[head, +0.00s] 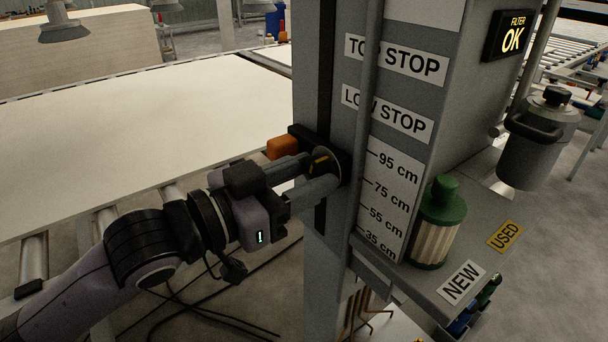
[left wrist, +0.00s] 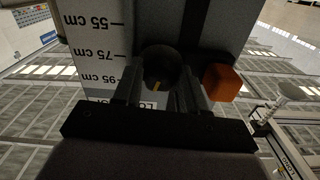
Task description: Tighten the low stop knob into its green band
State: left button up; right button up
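The low stop knob (head: 321,160) is a dark round knob with a yellow pointer line, on a black block on the grey column's slot, left of the 95 and 75 cm marks. It also shows in the left wrist view (left wrist: 160,66). My left gripper (head: 314,174) has one finger on each side of the knob, and both appear to touch its rim. In the left wrist view the fingers (left wrist: 160,84) flank the knob with no clear gap. No green band can be made out. My right gripper is not in view.
An orange block (head: 283,147) sits just left of the knob. A pale board (head: 130,140) lies on rollers at left. On the right shelf stands a green-capped filter (head: 440,222) beside NEW and USED labels. A grey canister (head: 537,140) is farther right.

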pick_arm(q)
jog(key=shift+r+m+p, duration=0.25)
jog(key=shift+m+p, duration=0.85)
jog(key=shift+p, duration=0.2)
jog(key=shift+m+p, duration=0.4)
jog(key=shift+m, duration=0.1)
jog(key=shift+m+p, duration=0.3)
jog(key=shift+m, duration=0.2)
jog(key=shift+f+m, duration=0.2)
jog(key=shift+m, duration=0.3)
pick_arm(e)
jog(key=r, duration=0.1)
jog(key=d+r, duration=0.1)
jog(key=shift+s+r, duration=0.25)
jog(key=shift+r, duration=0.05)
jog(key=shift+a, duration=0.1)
pick_arm(q)
jog(key=o, duration=1.1)
jog(key=shift+c, duration=0.2)
